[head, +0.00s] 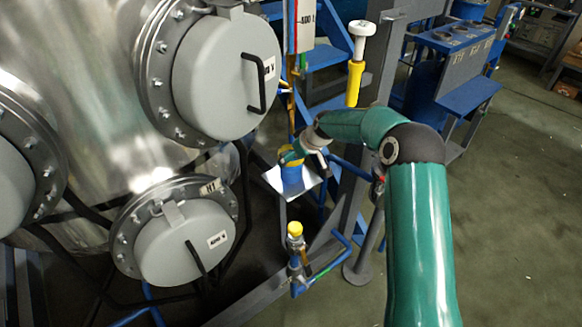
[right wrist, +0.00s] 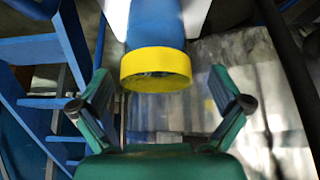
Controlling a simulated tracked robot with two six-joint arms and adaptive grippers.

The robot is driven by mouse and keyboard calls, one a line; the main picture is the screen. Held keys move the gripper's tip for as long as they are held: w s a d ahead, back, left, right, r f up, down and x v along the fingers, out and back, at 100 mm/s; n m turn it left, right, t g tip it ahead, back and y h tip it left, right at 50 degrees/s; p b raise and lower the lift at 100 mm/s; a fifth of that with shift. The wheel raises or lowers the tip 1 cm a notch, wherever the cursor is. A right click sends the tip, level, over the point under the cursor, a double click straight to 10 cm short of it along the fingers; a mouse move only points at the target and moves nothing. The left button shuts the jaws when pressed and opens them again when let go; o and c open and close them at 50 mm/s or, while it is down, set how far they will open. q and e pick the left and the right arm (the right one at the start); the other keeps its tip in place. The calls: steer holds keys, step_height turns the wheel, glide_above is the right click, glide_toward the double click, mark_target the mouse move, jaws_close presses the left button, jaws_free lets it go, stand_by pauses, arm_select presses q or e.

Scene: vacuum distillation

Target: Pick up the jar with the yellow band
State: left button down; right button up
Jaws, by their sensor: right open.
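The jar with the yellow band (head: 291,176) is blue and stands on a small white shelf (head: 273,182) beside the large metal vessel. In the right wrist view the jar's blue body (right wrist: 156,28) and yellow band (right wrist: 155,66) show, with the band towards my gripper. My right gripper (right wrist: 162,82) is open, with one finger on each side of the band's near edge. My left gripper is not in view.
The large metal vessel (head: 110,90) with grey round hatches (head: 228,78) fills the left. Below the shelf is a pipe with a yellow cap (head: 295,229). A yellow-and-white post (head: 355,80) and blue framework stand behind my arm. Open floor (head: 515,200) lies at right.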

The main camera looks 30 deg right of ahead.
steer(key=x, duration=0.4)
steer(key=shift+d+f, duration=0.2)
steer(key=shift+d, duration=0.05)
steer(key=shift+c, duration=0.2)
steer(key=c, duration=1.3)
steer(key=shift+w, duration=0.1)
steer(key=c, duration=0.3)
steer(key=shift+c, duration=0.3)
steer(key=shift+r, duration=0.2)
